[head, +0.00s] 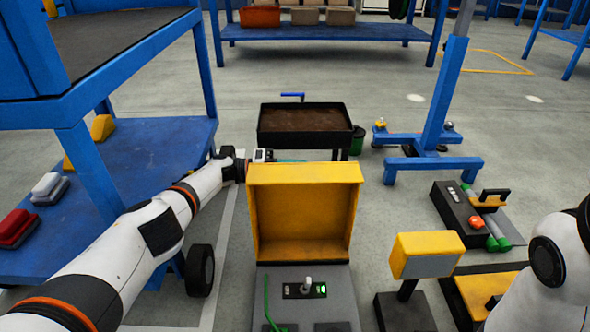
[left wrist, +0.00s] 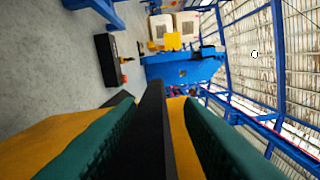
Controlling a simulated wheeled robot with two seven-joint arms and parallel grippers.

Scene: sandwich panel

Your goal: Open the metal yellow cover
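The metal yellow cover (head: 303,172) stands raised at the rear of a grey panel box (head: 338,290), its hollow inside facing me. Below it the panel face is bare, with a small switch (head: 308,286) and green lights. My left gripper (head: 275,158) is at the cover's upper left, largely hidden behind its top edge. In the left wrist view its green fingers (left wrist: 158,115) are apart, with a black bar and some yellow between them; I cannot tell whether they touch the cover. My right arm shows at the right edge; its gripper is out of view.
A smaller yellow box on a post (head: 427,255) stands right of the panel. A black tray table (head: 305,122) is behind the cover. A blue stand (head: 430,150) and a black box with green and orange parts (head: 470,215) are at right. Blue shelving (head: 130,160) is at left.

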